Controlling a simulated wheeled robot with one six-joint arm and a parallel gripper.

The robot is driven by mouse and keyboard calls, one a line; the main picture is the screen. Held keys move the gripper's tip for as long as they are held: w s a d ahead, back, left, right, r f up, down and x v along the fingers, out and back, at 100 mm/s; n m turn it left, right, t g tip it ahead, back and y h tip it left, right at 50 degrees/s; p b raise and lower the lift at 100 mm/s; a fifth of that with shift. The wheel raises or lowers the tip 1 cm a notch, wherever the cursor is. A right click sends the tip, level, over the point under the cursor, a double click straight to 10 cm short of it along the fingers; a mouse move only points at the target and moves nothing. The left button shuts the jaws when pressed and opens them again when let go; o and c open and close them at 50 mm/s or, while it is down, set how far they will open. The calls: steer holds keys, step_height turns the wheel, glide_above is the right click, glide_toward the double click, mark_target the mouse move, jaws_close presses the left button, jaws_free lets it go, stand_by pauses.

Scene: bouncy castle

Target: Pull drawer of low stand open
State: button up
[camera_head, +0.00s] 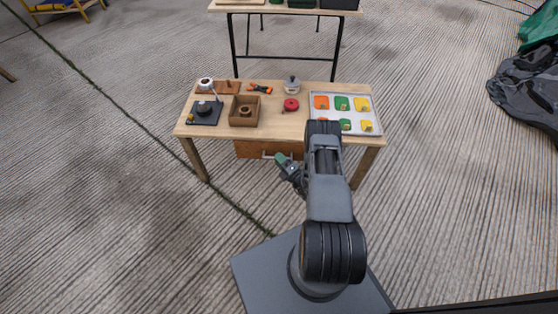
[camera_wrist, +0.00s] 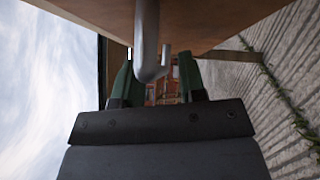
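The low stand (camera_head: 270,133) is a light wood table with a brown drawer (camera_head: 247,149) under its front edge. The drawer looks shut. A pale metal bar handle (camera_head: 268,155) is on the drawer front, partly hidden by my gripper (camera_head: 285,160). In the wrist view the grey handle (camera_wrist: 147,40) bends into the space between the green fingertips of my gripper (camera_wrist: 158,80). The fingers are apart, with visible gaps beside the handle, so my gripper is open around or just behind it. The brown drawer front (camera_wrist: 220,22) lies close ahead. Exact depth is hard to tell.
On the tabletop are a brown box (camera_head: 245,111), a red round item (camera_head: 291,104), a grey pot (camera_head: 292,85), a black-based device (camera_head: 205,112) and a white tray (camera_head: 377,129) of coloured pieces. A taller table stands behind. The floor in front left is clear.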

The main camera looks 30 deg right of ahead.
steer(key=shift+w, duration=0.25)
steer(key=shift+c, duration=0.2)
jaws_close()
stand_by(0.3)
